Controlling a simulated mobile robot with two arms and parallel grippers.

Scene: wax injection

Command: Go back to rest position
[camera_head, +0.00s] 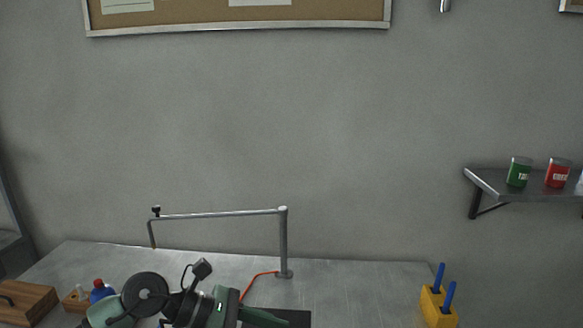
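A dark and green jointed arm, apparently my left one, reaches in at the bottom left over the grey table (350,285). A small black camera with a cable stands on it. A dark green piece at its right end, which may be my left gripper (263,315), is cut by the bottom edge. I cannot make out its fingertips or anything held in it. My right arm and gripper are not in view.
A metal frame (220,214) stands on the table. A wall shelf (500,184) holds green and red cans.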

